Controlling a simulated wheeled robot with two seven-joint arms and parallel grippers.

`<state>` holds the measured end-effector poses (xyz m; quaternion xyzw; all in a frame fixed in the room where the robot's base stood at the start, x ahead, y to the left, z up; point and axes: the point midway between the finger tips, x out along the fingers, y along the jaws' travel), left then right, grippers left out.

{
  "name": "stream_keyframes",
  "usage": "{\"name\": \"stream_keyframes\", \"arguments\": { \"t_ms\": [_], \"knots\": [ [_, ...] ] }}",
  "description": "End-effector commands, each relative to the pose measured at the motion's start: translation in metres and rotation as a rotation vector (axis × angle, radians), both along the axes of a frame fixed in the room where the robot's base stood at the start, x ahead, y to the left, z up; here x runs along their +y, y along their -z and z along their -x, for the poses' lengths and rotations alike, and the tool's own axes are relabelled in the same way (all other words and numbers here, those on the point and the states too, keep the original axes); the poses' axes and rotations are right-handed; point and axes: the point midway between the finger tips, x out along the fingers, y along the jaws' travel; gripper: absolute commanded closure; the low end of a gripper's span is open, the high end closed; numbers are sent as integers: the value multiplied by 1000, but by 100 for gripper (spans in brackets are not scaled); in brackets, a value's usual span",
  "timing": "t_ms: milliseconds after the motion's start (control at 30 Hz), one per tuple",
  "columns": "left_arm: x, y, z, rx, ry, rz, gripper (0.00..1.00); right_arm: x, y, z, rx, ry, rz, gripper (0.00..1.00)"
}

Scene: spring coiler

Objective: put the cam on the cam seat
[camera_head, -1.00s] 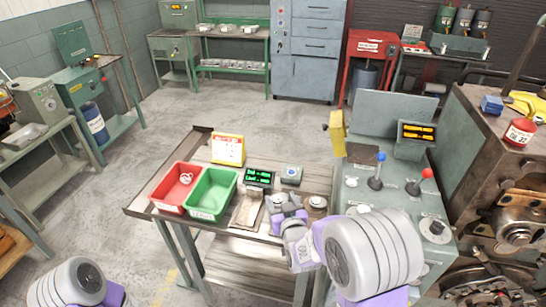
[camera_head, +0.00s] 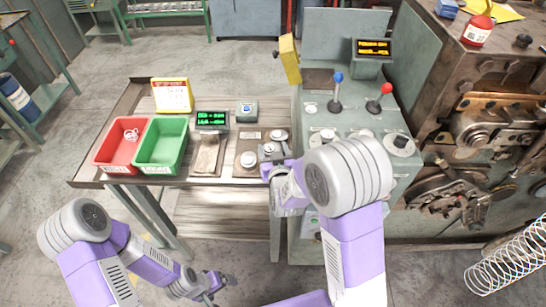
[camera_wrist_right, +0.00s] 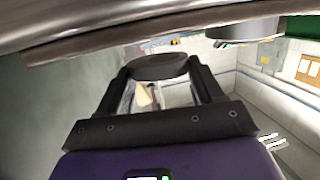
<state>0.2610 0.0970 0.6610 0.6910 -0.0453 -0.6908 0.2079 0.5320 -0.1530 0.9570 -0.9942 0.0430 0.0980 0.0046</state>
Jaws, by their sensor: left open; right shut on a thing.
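My right gripper (camera_head: 276,162) is at the right end of the bench, at the edge of a brown board (camera_head: 246,143). In the right wrist view it is shut on a dark round disc (camera_wrist_right: 160,66), which appears to be the cam. In the head view a small grey disc shows at its fingertips. I cannot tell which part is the cam seat; round metal fittings (camera_head: 325,136) sit on the green machine top. My left gripper (camera_head: 214,290) is open and low, in front of the bench.
A red bin (camera_head: 106,158) holding a pale ring and a green bin (camera_head: 146,159) stand on the bench's left. A green-lit display (camera_head: 212,119) and a yellow sign (camera_head: 172,95) are behind. The machine's blue-knobbed (camera_head: 338,77) and red-knobbed (camera_head: 386,89) levers rise beyond my right arm.

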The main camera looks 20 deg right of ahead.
Motion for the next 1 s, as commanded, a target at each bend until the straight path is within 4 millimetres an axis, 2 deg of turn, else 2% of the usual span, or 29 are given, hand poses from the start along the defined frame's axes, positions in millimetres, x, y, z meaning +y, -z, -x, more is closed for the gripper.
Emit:
{"name": "stream_keyframes", "arguments": {
  "t_ms": [33,133,567,600,633,1000],
  "knots": [
    [0,5,0,0,0,0,9,0,12,0,3,0,3,71],
    [0,9,0,0,0,0,9,0,24,0,2,1,2,71],
    [0,14,0,0,0,0,9,0,29,0,-1,1,0,71],
    [0,13,0,0,0,0,9,0,28,0,2,1,0,28],
    [0,13,0,0,0,0,9,0,28,0,2,1,0,24],
    [0,9,0,0,0,0,9,0,25,0,2,0,0,24]
  ]
}}
